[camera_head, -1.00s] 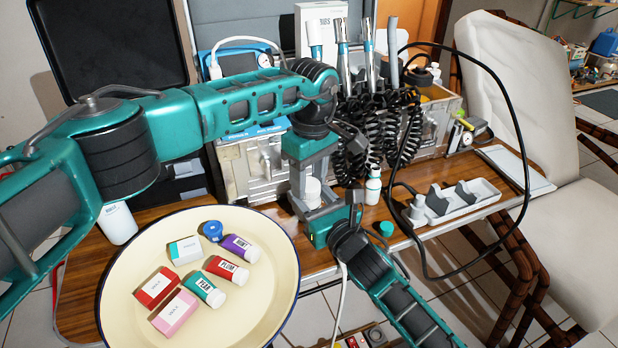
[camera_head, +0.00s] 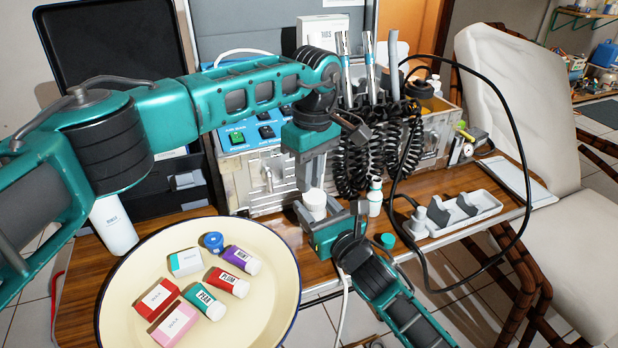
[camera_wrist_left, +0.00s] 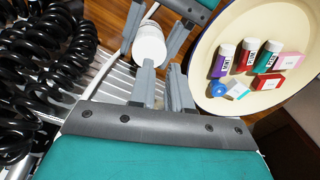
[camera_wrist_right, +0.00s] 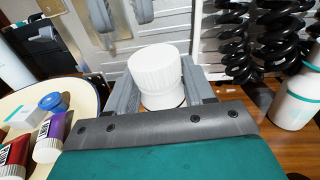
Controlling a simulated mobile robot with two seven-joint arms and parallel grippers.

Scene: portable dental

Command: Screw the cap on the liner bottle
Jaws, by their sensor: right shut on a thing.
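A white bottle with a wide ribbed white cap on top, apparently the liner bottle (camera_wrist_right: 165,99), stands upright between the fingers of my right gripper (camera_head: 312,212). The cap (camera_wrist_right: 154,66) looks seated on the body, slightly tilted; I cannot tell how tightly. It also shows in the head view (camera_head: 315,199) and left wrist view (camera_wrist_left: 150,44). My right gripper is shut on the bottle below the cap. My left gripper (camera_head: 312,180) is just above the cap, pointing down. Its fingers are apart with nothing between them, and the cap lies beyond their tips.
A cream round tray (camera_head: 130,285) with small boxes and tubes is at the left. A small bottle (camera_head: 375,198) and a teal cap (camera_head: 388,240) stand to the right. Coiled black hoses (camera_head: 355,160) hang close behind. A grey holder (camera_head: 470,212) lies farther right.

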